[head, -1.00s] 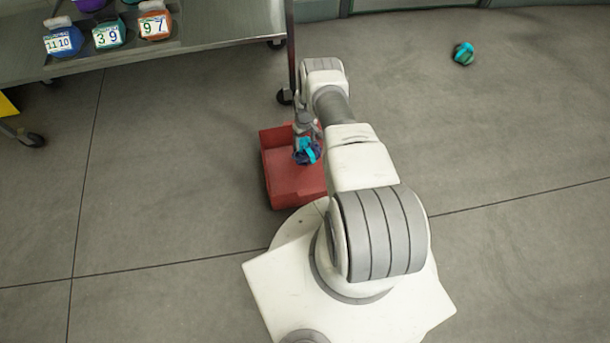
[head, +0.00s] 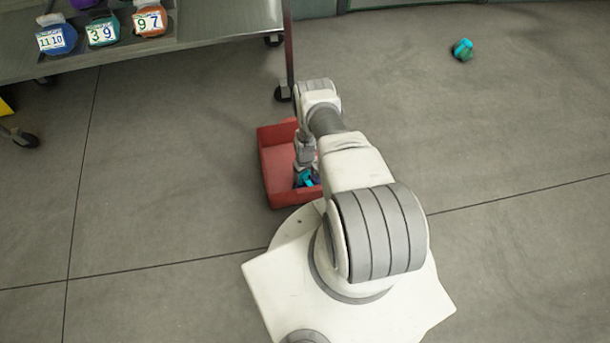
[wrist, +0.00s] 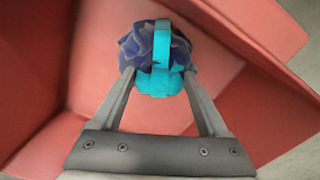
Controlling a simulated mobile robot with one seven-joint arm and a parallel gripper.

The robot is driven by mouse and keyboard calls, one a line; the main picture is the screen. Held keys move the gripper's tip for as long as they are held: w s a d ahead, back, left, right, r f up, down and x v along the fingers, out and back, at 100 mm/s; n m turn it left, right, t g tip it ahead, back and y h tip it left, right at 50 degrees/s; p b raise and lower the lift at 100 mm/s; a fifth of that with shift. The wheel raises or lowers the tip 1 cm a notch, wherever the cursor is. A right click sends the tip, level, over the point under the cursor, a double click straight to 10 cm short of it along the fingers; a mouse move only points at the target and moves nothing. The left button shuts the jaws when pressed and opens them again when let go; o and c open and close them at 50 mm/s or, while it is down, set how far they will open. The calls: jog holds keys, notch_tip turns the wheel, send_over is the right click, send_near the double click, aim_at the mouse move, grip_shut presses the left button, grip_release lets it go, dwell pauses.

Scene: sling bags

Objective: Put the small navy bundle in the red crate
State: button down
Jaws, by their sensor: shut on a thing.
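The small navy bundle (wrist: 180,50) has a bright cyan band around it. My gripper (wrist: 156,78) is shut on it, one finger on each side, in the wrist view. In the head view the bundle (head: 307,178) hangs under my gripper (head: 305,166), low within the outline of the red crate. The red crate (head: 275,170) is an open box on the floor beside my base. In the wrist view the crate walls (wrist: 270,25) surround the bundle. I cannot tell whether the bundle touches the crate floor. My arm hides the crate's right part.
A metal shelf cart (head: 215,30) with numbered bags, such as an orange one (head: 150,22), stands at the upper left. Another teal and green bundle (head: 462,50) lies on the floor at the upper right. The floor around is mostly clear.

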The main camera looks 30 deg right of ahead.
grip_release()
jog(key=shift+r, duration=0.1)
